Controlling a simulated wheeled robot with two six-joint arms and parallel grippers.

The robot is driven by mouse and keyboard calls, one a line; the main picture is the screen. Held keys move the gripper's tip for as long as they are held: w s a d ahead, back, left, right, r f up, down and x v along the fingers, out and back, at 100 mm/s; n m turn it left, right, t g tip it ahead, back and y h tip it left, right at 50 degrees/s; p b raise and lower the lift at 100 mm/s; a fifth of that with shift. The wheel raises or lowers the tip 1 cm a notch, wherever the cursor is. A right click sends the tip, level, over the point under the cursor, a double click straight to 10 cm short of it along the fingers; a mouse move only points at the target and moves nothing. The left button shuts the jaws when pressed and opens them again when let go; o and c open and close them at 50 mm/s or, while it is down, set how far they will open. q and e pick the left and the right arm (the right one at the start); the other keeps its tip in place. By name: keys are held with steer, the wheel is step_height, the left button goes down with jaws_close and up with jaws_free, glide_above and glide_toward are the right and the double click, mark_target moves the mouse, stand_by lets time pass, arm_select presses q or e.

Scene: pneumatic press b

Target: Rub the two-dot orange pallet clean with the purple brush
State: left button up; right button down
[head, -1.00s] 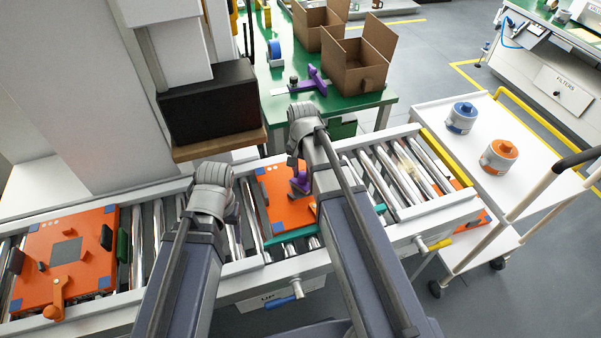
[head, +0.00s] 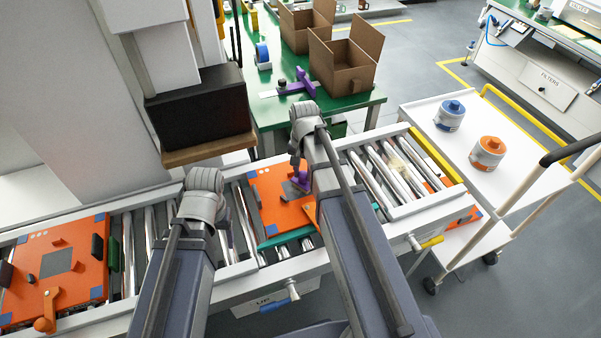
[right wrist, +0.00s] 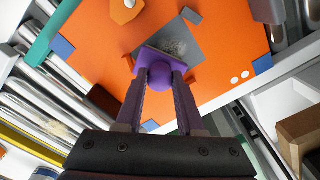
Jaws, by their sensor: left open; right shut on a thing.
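The two-dot orange pallet (head: 268,208) lies on the roller conveyor, mid-picture in the head view. In the right wrist view the pallet (right wrist: 215,75) shows two white dots, blue corners and a grey square (right wrist: 192,45) with a pale smudge. My right gripper (right wrist: 157,78) is shut on the round knob of the purple brush (right wrist: 150,58). The brush sits at the edge of the grey square; whether it touches is unclear. The brush (head: 302,180) is partly behind my right arm in the head view. My left gripper (head: 226,232) is left of this pallet, its fingers mostly hidden.
Another orange pallet (head: 75,285), with three dots, lies at the left on the conveyor. A black block (head: 200,112) overhangs behind the conveyor. A green table (head: 270,118) with cardboard boxes stands behind. A white cart (head: 440,155) with two canisters stands at the right.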

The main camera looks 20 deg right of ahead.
steer(key=shift+d, duration=0.75)
steer(key=shift+r, duration=0.15)
steer(key=shift+s, duration=0.1)
steer(key=shift+a, duration=1.05)
steer(key=shift+a, duration=0.1)
steer(key=shift+a, duration=1.2)
steer(key=shift+a, duration=0.15)
